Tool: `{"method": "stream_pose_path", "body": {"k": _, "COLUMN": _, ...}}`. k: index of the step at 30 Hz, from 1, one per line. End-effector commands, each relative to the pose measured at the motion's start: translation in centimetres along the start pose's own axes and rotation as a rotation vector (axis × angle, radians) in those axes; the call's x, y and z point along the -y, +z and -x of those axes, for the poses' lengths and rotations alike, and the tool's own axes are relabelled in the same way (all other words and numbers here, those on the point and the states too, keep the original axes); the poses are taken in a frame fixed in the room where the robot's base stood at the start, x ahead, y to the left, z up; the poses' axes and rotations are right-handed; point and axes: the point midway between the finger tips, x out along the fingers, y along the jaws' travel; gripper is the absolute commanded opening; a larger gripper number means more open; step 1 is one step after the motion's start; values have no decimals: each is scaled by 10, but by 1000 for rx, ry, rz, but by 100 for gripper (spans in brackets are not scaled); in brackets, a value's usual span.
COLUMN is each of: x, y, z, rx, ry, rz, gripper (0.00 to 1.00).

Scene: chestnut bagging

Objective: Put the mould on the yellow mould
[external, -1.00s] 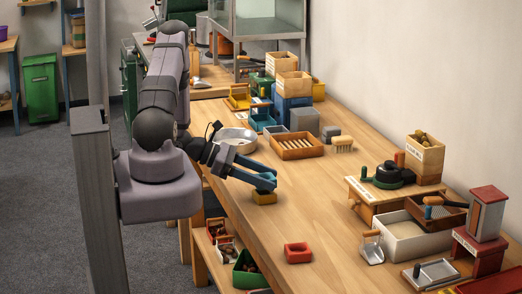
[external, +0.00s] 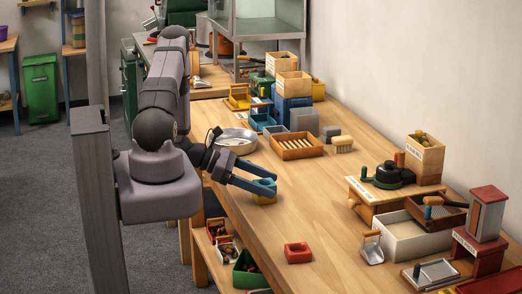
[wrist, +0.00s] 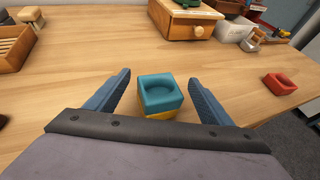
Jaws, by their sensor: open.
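The teal mould (wrist: 160,90), a square block with a round hollow on top, sits upright on the yellow mould (wrist: 160,116). In the wrist view their sides look roughly lined up, and only a strip of yellow shows below the teal. The stack also shows in the external view, with teal (external: 264,185) partly hidden by a finger and yellow (external: 264,199) below. My gripper (external: 271,187) is open, its blue fingers either side of the teal mould. In the wrist view a gap shows between each finger and the mould.
A red mould (external: 298,253) lies apart, nearer the table's front end. A metal bowl (external: 236,140) and a slatted wooden tray (external: 297,146) stand behind. A wooden stand (external: 375,196) and white box (external: 412,238) are at the right. The table around the stack is clear.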

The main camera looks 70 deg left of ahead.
Motion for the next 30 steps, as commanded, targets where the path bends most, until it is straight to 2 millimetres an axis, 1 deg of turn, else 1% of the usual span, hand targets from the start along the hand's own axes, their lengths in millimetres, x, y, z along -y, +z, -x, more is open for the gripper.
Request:
{"method": "stream_pose_path", "body": {"k": 5, "x": 0, "y": 5, "z": 2, "rx": 0, "ry": 0, "rz": 0, "gripper": 75}}
{"method": "stream_pose_path", "body": {"k": 8, "x": -1, "y": 2, "z": 10, "rx": 1, "ry": 3, "rz": 0, "gripper": 75}}
{"method": "stream_pose_path", "body": {"k": 11, "x": -2, "y": 1, "z": 23, "rx": 0, "ry": 6, "rz": -1, "gripper": 75}}
{"method": "stream_pose_path", "body": {"k": 18, "x": -2, "y": 1, "z": 66, "rx": 0, "ry": 8, "rz": -1, "gripper": 75}}
{"method": "stream_pose_path", "body": {"k": 24, "x": -1, "y": 1, "z": 99, "rx": -2, "ry": 6, "rz": -2, "gripper": 75}}
{"method": "stream_pose_path", "body": {"k": 30, "x": -1, "y": 2, "z": 117, "rx": -1, "ry": 2, "rz": -1, "gripper": 75}}
